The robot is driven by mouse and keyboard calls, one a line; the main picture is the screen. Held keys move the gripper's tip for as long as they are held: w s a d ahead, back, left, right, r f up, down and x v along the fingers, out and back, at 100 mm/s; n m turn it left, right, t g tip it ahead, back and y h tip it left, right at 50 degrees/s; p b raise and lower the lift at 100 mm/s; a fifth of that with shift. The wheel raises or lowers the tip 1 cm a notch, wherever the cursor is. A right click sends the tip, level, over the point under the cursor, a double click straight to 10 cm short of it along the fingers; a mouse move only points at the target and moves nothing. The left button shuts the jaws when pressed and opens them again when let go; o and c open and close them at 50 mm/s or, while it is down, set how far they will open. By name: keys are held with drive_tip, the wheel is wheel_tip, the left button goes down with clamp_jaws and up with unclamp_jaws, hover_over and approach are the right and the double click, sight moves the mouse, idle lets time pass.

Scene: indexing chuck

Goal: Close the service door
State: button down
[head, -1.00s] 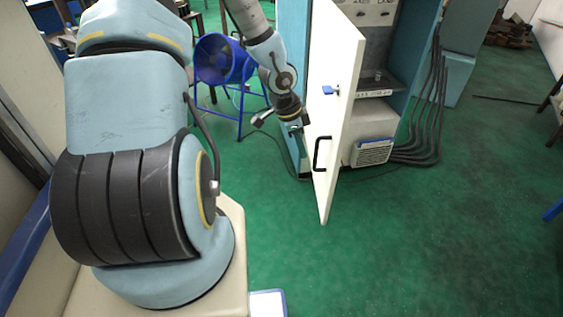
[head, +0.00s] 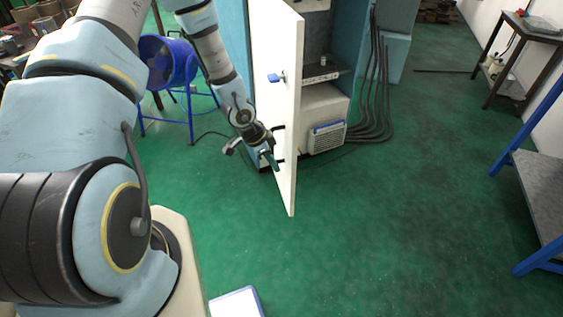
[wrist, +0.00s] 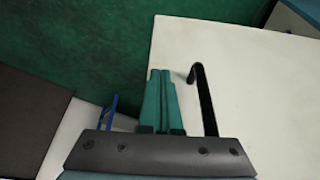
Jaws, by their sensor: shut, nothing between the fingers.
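The service door (head: 285,110) is a white panel standing open from the teal cabinet (head: 235,40), its free edge toward me. A blue key or latch (head: 276,77) sits on its outer face. A black bar handle sits below that; my gripper partly covers it in the head view, and it is clear in the wrist view (wrist: 204,100). My gripper (head: 271,160) is low at the door's outer face, by the handle. In the wrist view its green fingers (wrist: 160,75) are together and empty, left of the handle. Whether they touch the door cannot be told.
Inside the cabinet are a shelf and a beige vented unit (head: 325,125). Black cables (head: 375,100) run down its right side to the floor. A blue fan (head: 168,62) on a stand is left. A blue-legged table (head: 540,190) stands right. The green floor before the door is clear.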

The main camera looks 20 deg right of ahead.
drive_tip(key=shift+s+d+r, duration=0.1)
drive_tip(key=shift+s+d, duration=0.1)
drive_tip(key=shift+d, duration=1)
